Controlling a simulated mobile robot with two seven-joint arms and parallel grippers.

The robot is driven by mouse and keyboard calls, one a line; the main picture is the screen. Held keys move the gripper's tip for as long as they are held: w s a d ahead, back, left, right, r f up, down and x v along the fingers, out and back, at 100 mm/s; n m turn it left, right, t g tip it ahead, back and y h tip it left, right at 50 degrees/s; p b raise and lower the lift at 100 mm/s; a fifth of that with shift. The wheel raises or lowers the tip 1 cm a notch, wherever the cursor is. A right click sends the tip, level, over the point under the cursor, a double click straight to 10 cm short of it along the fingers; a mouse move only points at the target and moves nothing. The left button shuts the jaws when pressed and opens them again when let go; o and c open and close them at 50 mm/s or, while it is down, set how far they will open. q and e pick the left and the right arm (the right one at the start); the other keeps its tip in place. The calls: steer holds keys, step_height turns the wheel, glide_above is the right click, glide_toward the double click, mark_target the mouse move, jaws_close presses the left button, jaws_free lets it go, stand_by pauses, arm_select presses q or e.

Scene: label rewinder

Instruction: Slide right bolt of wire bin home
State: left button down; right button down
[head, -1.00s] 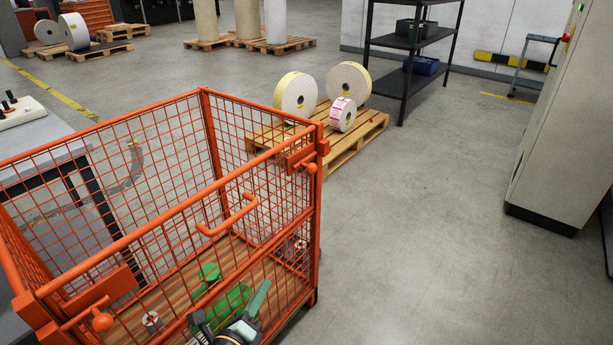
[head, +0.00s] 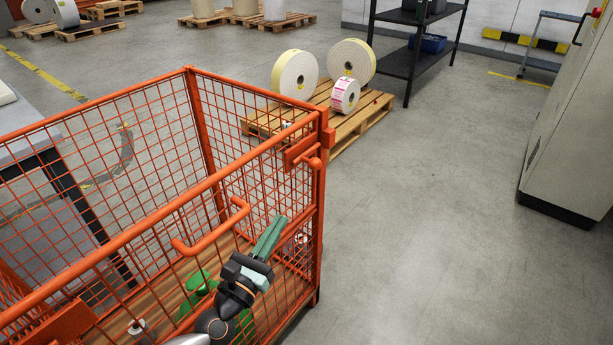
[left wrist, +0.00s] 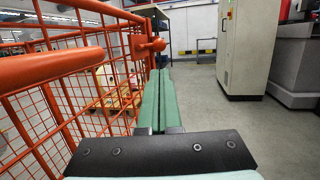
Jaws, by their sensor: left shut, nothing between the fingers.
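The orange wire bin (head: 193,73) stands at the left of the head view. Its right bolt (head: 313,162) has a round knob and sits at the top right corner of the front side; it also shows in the left wrist view (left wrist: 155,45). My left gripper (head: 274,228) is shut and empty, with green fingers pointing up toward the bolt. It is in front of the bin's front mesh, below and left of the bolt, apart from it. In the left wrist view the fingers (left wrist: 158,90) are together, their tips just under the knob. My right gripper is not seen.
The front side has an orange handle (head: 212,230). Green items (head: 196,284) lie inside the bin. A pallet (head: 375,112) with label rolls (head: 345,95) stands behind. A grey cabinet (head: 575,130) stands at the right. The floor right of the bin is clear.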

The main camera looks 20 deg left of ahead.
mark_target(312, 169)
arm_select(q)
steer(key=x, duration=1.3)
steer(key=shift+p, duration=0.4)
steer(key=shift+w, duration=0.45)
steer(key=shift+r, duration=0.1)
steer(key=shift+w+d, duration=0.1)
steer(key=shift+w, duration=0.05)
